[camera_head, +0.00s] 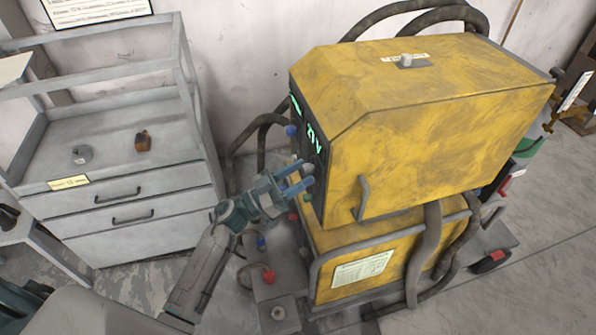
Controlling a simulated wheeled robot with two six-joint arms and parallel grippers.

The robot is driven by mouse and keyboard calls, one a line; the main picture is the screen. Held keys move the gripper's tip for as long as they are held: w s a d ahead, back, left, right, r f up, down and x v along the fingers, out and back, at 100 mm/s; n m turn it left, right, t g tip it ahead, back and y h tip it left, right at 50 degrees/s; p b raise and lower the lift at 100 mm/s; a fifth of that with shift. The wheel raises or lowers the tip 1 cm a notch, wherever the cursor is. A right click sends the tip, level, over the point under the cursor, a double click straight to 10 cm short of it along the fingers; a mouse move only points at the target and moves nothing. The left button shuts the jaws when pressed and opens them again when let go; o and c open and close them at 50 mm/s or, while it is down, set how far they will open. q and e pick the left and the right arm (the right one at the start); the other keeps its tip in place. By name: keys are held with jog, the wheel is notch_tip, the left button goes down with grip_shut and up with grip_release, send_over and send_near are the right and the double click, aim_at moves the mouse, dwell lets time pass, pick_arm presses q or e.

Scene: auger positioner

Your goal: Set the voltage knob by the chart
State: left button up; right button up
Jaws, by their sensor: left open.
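The yellow welding machine (430,130) stands right of centre, its dark front panel turned left and seen very obliquely. A blue knob (291,131) sticks out near the panel's upper left edge. Green display digits (314,138) beside it seem to read 27 V. My left gripper (303,179) is open and empty, its blue fingers in front of the panel below the knob. I cannot tell whether they touch the panel or whether another knob is hidden behind them. A printed sheet (97,8) hangs on the wall; its text is too small to read. My right gripper is out of view.
A grey drawer cabinet (130,208) stands at left, with a small grey part (82,154) and a brown part (143,141) on top. A label (362,269) is on the machine's lower box. Thick hoses (433,250) hang around the machine.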

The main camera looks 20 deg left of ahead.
pick_arm(q)
jog(key=shift+c, duration=0.5)
jog(key=c, duration=0.9)
jog(key=shift+f, duration=0.1)
